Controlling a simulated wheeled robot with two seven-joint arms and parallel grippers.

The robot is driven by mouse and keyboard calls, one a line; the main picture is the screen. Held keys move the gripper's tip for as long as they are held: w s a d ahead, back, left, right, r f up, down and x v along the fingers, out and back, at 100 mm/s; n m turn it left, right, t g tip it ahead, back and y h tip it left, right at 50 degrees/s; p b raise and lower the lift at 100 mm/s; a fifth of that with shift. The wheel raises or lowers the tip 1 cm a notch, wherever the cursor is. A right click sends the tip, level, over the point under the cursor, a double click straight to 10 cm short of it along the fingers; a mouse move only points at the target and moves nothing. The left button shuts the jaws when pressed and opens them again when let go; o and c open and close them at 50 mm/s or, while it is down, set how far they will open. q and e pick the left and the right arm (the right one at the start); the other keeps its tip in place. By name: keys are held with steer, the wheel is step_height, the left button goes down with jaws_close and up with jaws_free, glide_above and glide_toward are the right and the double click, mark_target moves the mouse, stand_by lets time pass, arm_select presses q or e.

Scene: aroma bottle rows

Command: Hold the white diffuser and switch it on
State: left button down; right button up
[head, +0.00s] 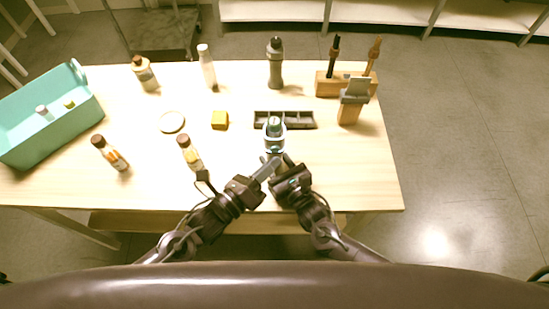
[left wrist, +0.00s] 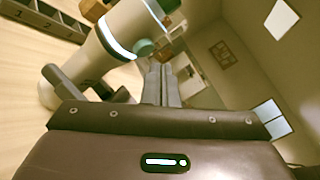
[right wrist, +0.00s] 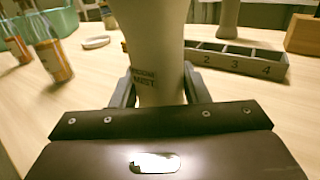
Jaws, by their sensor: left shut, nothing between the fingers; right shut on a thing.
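The white diffuser (head: 274,146) stands upright near the table's middle, in front of the dark slotted tray. It has a teal cap and a bright bluish-white band below it. In the right wrist view its pale body (right wrist: 160,40) with small printed text is between my right gripper's fingers (right wrist: 158,88), which are shut on it. In the left wrist view the diffuser (left wrist: 113,40) looks tilted, and its teal top (left wrist: 145,47) is close to my left gripper's tips (left wrist: 161,68). The left fingers are shut together and empty; I cannot tell whether they touch it.
The dark tray (head: 261,126) has numbered slots. A yellow cube (head: 219,120) and a round white disc (head: 172,122) lie left of it. Several bottles stand around. A teal basket (head: 85,117) is at left, a wooden holder (head: 327,86) at right. The front right tabletop is clear.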

arm_select(q)
steer(key=s, duration=0.5)
steer(key=shift+s, duration=0.15)
arm_select(e)
steer(key=o, duration=1.2)
steer(key=shift+s, duration=0.1)
